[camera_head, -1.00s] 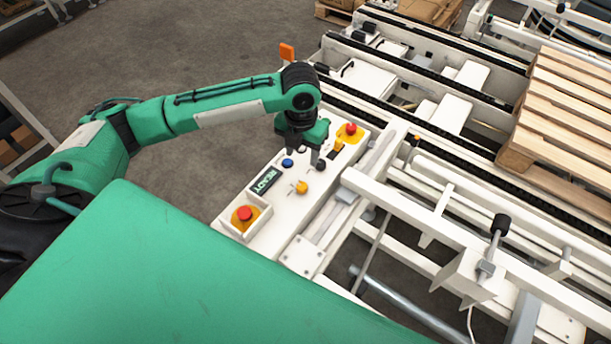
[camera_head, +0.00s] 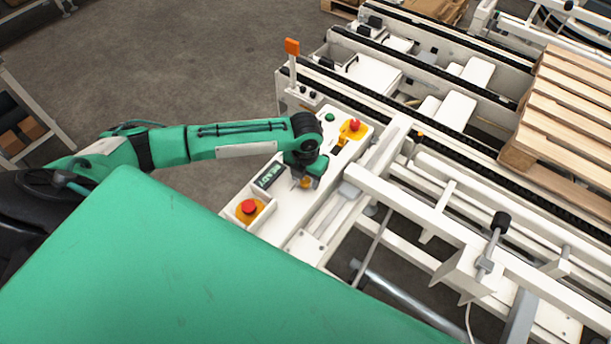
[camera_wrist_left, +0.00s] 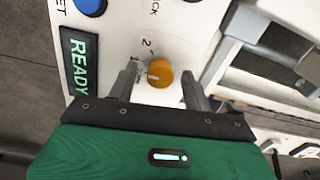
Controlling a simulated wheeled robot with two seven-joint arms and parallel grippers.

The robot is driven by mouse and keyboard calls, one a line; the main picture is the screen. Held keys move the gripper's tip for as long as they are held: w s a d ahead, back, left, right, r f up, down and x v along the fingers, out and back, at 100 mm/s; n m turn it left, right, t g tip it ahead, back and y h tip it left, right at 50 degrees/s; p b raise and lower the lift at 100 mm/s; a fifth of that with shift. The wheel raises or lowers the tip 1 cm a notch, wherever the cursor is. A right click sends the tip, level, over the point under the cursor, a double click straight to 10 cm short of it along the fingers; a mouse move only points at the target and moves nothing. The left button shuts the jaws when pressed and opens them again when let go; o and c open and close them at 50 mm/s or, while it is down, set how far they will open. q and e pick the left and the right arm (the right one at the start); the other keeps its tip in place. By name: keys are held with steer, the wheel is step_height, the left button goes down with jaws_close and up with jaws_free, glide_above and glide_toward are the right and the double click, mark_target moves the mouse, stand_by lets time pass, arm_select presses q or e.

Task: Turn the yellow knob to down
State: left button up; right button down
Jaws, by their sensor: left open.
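The yellow knob (camera_wrist_left: 160,73) sits on the white control panel (camera_head: 244,190), with a pale mark on its face toward the left in the left wrist view and a printed "2" above it. In the head view the knob (camera_head: 306,183) is partly hidden by my left gripper (camera_head: 303,180). In the left wrist view that gripper (camera_wrist_left: 160,76) is open, with one finger on each side of the knob. I cannot tell whether either finger touches it. My right gripper is not in view.
The panel carries a READY display (camera_head: 269,175), a red button (camera_head: 249,206) in a raised guard, another red button (camera_head: 355,125), a green button (camera_head: 329,117) and a blue button (camera_wrist_left: 90,5). White conveyor frames and a wooden pallet (camera_head: 560,110) lie to the right.

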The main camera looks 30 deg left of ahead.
arm_select(q)
steer(key=c, duration=1)
steer(key=shift+o, duration=0.2)
